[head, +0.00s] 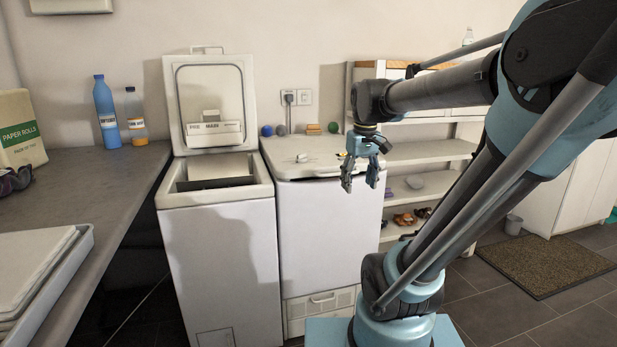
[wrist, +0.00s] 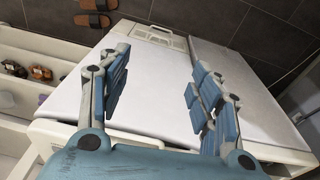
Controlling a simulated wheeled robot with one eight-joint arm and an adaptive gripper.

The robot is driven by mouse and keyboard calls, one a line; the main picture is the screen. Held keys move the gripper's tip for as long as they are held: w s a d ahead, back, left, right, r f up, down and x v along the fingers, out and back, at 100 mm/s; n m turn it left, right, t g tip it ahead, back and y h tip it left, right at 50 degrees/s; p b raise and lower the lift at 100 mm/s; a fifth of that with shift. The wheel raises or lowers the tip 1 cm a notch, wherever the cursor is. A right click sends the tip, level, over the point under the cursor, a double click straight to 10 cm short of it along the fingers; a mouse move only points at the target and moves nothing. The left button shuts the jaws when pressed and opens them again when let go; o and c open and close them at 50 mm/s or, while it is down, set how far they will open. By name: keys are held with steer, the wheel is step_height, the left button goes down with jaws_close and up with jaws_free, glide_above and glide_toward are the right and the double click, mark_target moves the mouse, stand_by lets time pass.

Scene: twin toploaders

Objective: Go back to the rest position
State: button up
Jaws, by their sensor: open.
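My gripper (head: 360,178) hangs in the air in front of the right toploader (head: 328,225), near its upper right front. Its fingers point down. In the wrist view my gripper (wrist: 158,92) is open, with nothing between its two fingers. The right toploader's lid is down. The left toploader (head: 221,262) stands beside it with its lid (head: 213,95) raised and its top opening showing. The white front of the right toploader also shows below the fingers in the wrist view (wrist: 155,70).
A counter (head: 98,180) on the left bears a blue bottle (head: 107,112), a clear bottle (head: 135,116) and a paper rolls pack (head: 18,130). A white shelf (head: 420,152) with shoes stands right of the machines. A doormat (head: 545,265) lies on the floor. Small items sit on the right toploader's top.

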steer(key=s+d+f+m, duration=0.3)
steer(key=s+d+f, duration=0.1)
steer(key=s+f, duration=0.9)
step_height(320, 180, down, 3)
steer(key=shift+s+m+t, duration=0.3)
steer(key=shift+t, duration=0.1)
